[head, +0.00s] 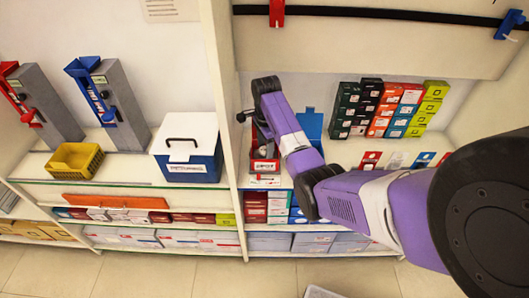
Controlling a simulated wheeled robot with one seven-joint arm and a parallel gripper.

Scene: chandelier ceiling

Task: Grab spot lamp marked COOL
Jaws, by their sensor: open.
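I cannot make out a spot lamp marked COOL; no label here is large enough to read. A red open-topped bin (264,165) stands on the shelf below my wrist, and its contents are mostly hidden or too small to tell. A blue bin (311,126) stands behind my forearm, partly hidden by it. My gripper (254,122) is over the red bin, beside the upright divider. It is open, and it is mostly hidden by my own wrist and forearm. I see nothing held in it.
An upright divider (222,85) stands close left of my wrist. Stacked small boxes (385,108) in several colours fill the back right. A blue-and-white cooler box (187,148) and a yellow basket (74,160) stand on the left counter. A rail (370,13) crosses above.

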